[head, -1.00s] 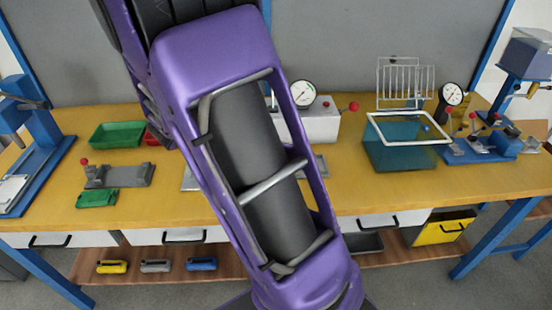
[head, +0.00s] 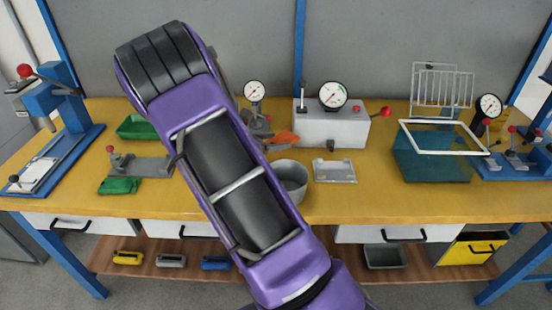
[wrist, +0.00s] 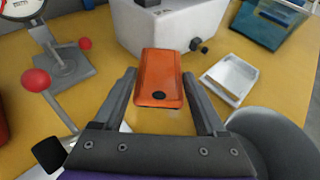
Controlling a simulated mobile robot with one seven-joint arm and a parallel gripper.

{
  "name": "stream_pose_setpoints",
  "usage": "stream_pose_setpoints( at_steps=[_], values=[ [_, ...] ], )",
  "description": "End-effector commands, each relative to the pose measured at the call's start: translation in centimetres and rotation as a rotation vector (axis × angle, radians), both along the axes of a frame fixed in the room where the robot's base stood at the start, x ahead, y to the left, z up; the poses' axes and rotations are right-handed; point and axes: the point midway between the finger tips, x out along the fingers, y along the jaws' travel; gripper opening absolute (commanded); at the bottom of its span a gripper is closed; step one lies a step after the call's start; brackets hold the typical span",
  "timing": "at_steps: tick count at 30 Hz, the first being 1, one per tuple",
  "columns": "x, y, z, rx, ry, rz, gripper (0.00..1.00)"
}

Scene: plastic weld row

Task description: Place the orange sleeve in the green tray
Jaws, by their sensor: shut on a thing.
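The orange sleeve (wrist: 162,75) is held between the two fingers of my gripper (wrist: 160,92) in the wrist view, sticking out ahead of them. A dark round spot shows on its near end. In the head view the orange sleeve (head: 284,137) shows just right of my arm, in front of the white gauge box; my gripper is mostly hidden there. A green tray (head: 137,128) sits at the back left of the bench, its right side partly behind my arm. A smaller green piece (head: 120,186) lies nearer the front edge.
A grey bucket (head: 290,178) stands close to my arm, also at lower right in the wrist view (wrist: 268,125). A gauge on a stand (head: 254,92), the white gauge box (head: 330,122), a flat metal tray (head: 335,171) and a red-knobbed lever (wrist: 38,82) are near. A teal bin (head: 425,165) is right.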

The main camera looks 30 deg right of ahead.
Motion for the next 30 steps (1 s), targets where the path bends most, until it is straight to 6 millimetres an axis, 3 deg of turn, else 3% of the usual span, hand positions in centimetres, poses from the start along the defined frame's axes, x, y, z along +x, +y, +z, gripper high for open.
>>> stream_pose_setpoints(
  at_steps=[7,14,26,27,30],
  values=[
    [0.0,0.0,-1.9,0.0,0.0,0.0,0.18],
    [0.0,0.0,-5.3,-0.001,0.0,0.001,0.18],
    [0.0,0.0,-6.0,0.001,-0.002,0.0,0.18],
    [0.0,0.0,-5.9,0.001,-0.002,0.0,0.77],
    [0.0,0.0,-5.9,0.001,-0.002,0.0,0.95]
  ],
)
